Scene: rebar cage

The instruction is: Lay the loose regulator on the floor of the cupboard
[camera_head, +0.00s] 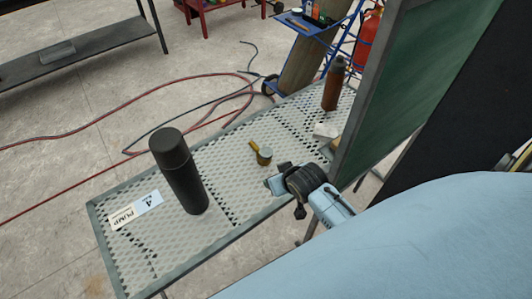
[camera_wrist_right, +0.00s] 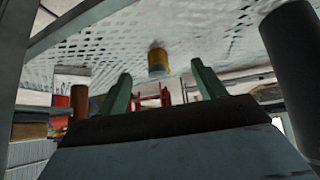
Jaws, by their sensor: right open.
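The loose regulator (camera_head: 261,153), a small brass piece with a pale round face, lies on the perforated metal table (camera_head: 228,155). In the right wrist view the regulator (camera_wrist_right: 158,61) shows as a yellow cylinder beyond the fingers, near the middle of the gap. My right gripper (camera_head: 272,184) is open and empty, just in front of the regulator and apart from it. Its two green fingers show in the wrist view (camera_wrist_right: 160,72). A tall green panel (camera_head: 400,90) stands at the right, possibly part of the cupboard; no cupboard floor is visible. My left gripper is not in view.
A black flask (camera_head: 180,172) stands left of the regulator, beside a PUMP label (camera_head: 135,210). A brown bottle (camera_head: 334,85) and a white block (camera_head: 325,131) are at the table's far right, near the panel. Hoses (camera_head: 190,90) lie on the floor behind.

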